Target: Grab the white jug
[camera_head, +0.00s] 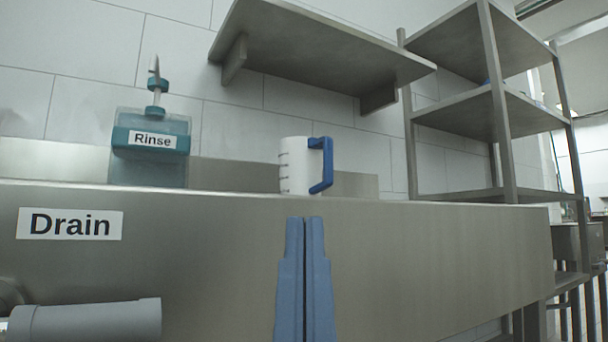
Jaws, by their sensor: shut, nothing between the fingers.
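The white jug (296,168) stands upright on the steel counter, near its front edge. It has a blue handle (325,166) on its right side and dark marks on its left side. The counter's edge hides the jug's base. My gripper (304,222) shows at the bottom middle, its two blue fingers pointing up and closed together with nothing between them. In the picture its tips are below the jug, in front of the counter's front face, and apart from the jug.
The steel counter (420,250) has a "Drain" label and a grey pipe (90,320) at lower left. A teal "Rinse" dispenser (150,150) stands left of the jug. A wall shelf (310,45) hangs above. A steel rack (495,110) stands at right.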

